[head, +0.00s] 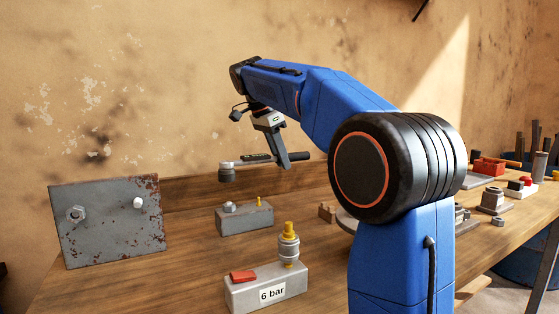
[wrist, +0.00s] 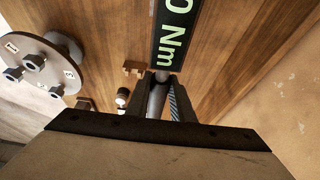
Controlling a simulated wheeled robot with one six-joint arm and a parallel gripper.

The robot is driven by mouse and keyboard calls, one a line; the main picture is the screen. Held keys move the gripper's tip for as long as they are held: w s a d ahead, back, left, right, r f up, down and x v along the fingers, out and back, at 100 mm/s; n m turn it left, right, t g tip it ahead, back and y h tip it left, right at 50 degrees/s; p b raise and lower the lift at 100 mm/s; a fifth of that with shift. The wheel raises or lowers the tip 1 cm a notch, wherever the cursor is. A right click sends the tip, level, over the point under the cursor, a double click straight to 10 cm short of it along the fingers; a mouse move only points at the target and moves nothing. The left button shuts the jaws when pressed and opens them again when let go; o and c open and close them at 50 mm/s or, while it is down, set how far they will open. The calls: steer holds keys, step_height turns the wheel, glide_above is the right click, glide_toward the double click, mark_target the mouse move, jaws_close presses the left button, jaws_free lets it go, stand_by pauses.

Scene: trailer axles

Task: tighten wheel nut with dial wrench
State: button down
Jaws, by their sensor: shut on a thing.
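My gripper (head: 284,160) is shut on the dial wrench (head: 240,162), a grey bar with a dark handle and a socket head pointing down at its left end. The wrench is held level above the bench, apart from any nut. In the wrist view my gripper (wrist: 163,95) grips its bar, and the wrench's black display (wrist: 176,32) shows green digits, partly cut off, reading "0 Nm". A round grey wheel hub (wrist: 67,62) with several nuts and painted numbers lies at the left of the wrist view. In the head view my arm mostly hides it.
A rusty plate (head: 110,240) with a nut and a white stud stands at the left. A grey block (head: 245,221) with a nut and yellow pin sits below the wrench. A "6 bar" block (head: 245,296) is in front. Red bins and parts crowd the right.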

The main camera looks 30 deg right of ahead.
steer(key=shift+f, duration=0.1)
steer(key=shift+f, duration=4.05)
steer(key=shift+s, duration=0.15)
steer(key=shift+s+m+g, duration=0.4)
steer(key=shift+s+m, duration=0.6)
steer(key=shift+s, duration=0.3)
stand_by(0.6)
stand_by(0.4)
